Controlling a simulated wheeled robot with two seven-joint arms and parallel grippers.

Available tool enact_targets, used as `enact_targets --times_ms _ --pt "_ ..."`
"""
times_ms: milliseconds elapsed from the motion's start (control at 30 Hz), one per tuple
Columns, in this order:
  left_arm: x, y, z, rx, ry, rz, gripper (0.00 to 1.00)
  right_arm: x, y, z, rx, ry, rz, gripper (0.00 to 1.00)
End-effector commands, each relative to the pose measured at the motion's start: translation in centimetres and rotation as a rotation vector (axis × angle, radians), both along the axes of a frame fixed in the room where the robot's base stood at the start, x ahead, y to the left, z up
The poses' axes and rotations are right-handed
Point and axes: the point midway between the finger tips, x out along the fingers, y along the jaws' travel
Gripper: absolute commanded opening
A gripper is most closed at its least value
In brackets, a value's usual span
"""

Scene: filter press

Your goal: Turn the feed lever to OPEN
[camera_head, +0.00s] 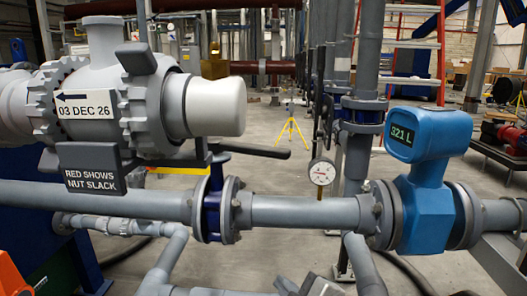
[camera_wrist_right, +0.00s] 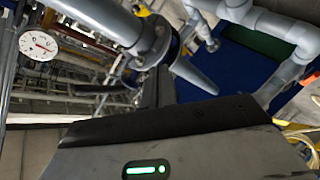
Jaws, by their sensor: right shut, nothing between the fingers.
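The feed lever (camera_head: 252,149) is a black handle on top of the dark blue valve (camera_head: 213,203) in the grey pipe. It lies about level and points right, along the pipe. My right gripper (camera_head: 318,287) shows only in part at the bottom edge of the head view, below the pipe and apart from the lever. In the right wrist view my right gripper (camera_wrist_right: 158,88) is shut and empty, with a grey flanged pipe beyond it. I cannot make out the lever clearly there. My left gripper is not in view.
A pressure gauge (camera_head: 322,172) and a blue flow meter (camera_head: 430,180) reading 321 L sit right of the valve. A grey cylinder (camera_head: 215,107) with a "RED SHOWS NUT SLACK" sign (camera_head: 91,168) is at upper left. Lower pipes (camera_head: 170,250) run beneath the main pipe (camera_head: 300,211).

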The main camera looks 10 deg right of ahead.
Motion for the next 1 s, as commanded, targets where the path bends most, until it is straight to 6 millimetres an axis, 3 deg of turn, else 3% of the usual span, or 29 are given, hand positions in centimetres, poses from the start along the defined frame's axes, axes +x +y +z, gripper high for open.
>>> enact_targets --times_ms 33,100,200,300,400,567,1000 --pt "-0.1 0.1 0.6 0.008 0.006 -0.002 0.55 1.7 0.1 4.7 -0.118 -0.101 0.021 0.00" --pt "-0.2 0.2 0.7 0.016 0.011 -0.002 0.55 3.2 0.1 9.0 -0.275 -0.207 0.035 0.00" --pt "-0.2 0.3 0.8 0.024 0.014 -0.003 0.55 4.4 0.0 13.8 -0.449 -0.318 0.034 0.00" --pt "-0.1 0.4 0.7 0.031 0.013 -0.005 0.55 4.9 -0.1 16.7 -0.556 -0.384 0.026 0.00" --pt "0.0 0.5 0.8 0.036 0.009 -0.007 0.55 5.2 -0.1 17.8 -0.605 -0.410 0.020 0.00" --pt "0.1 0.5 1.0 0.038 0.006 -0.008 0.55 6.6 0.2 18.0 -0.612 -0.413 0.019 0.00" --pt "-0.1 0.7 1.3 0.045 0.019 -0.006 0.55 15.3 2.1 18.0 -0.609 -0.411 0.018 0.00"
